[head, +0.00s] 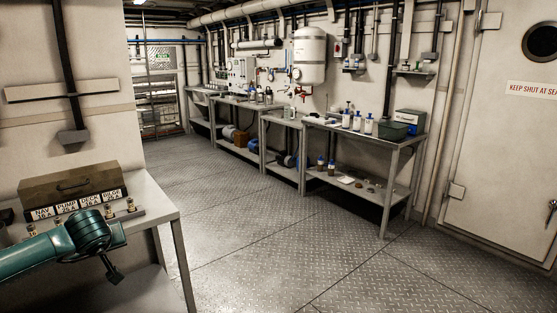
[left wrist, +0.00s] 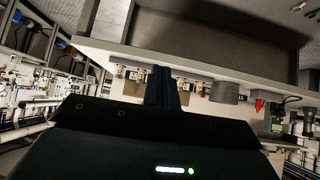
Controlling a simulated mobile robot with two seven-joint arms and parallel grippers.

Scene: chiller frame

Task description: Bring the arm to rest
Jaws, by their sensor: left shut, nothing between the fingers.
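My left arm comes in from the lower left of the head view over a grey bench (head: 160,205). Its gripper (head: 114,277) points down by the bench's front edge. In the left wrist view the dark fingers of this gripper (left wrist: 161,88) are together with nothing between them. My right gripper is in neither view.
A brown box (head: 70,186) with a handle stands on the bench behind my arm, with labels and small brass posts (head: 130,205) before it. The floor (head: 245,230) is clear. A far workbench (head: 345,129) holds bottles and a green bin (head: 394,131).

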